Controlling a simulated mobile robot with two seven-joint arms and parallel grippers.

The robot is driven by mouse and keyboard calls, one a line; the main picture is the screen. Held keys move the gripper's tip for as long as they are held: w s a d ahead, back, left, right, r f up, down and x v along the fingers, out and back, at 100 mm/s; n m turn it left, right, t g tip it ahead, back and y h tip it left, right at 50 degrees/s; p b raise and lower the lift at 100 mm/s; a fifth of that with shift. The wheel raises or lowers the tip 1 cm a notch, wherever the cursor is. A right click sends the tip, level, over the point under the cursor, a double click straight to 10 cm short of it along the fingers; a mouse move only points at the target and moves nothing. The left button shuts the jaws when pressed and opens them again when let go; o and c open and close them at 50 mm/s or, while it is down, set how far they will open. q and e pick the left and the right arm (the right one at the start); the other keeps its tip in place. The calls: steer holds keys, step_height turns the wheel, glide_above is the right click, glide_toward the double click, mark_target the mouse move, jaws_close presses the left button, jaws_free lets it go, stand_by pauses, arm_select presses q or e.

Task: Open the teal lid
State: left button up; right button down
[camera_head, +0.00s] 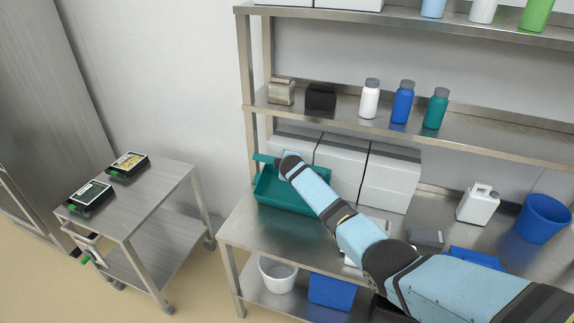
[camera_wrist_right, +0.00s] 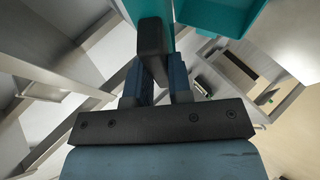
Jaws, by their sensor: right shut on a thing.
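The teal tray-shaped body of the sealer (camera_head: 285,200) sits at the left end of the steel bench, its inside showing. A short teal edge (camera_head: 264,158) shows at its back left, beside my right wrist; I cannot tell whether this is part of the lid. My right gripper (camera_wrist_right: 160,75) reaches the back of the teal body, its fingers hidden by the arm in the head view. In the right wrist view it is shut on a dark handle block (camera_wrist_right: 152,38), with a teal strip right beside it. My left gripper is not in view.
White boxes (camera_head: 341,168) stand close behind and right of the teal body. A shelf with bottles (camera_head: 402,103) hangs above. A steel cart (camera_head: 143,197) with two black packs stands left. A white jug (camera_head: 478,204) and blue bucket (camera_head: 543,218) stand at the right.

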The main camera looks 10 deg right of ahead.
steer(key=shift+w+r, duration=0.1)
steer(key=shift+r, duration=0.05)
steer(key=c, duration=1)
jaws_free()
steer(key=shift+c, duration=0.2)
steer(key=shift+s, duration=0.2)
steer(key=p+v, duration=0.1)
steer(key=v, duration=1.2)
steer(key=shift+s+r, duration=0.2)
steer(key=shift+r, duration=0.05)
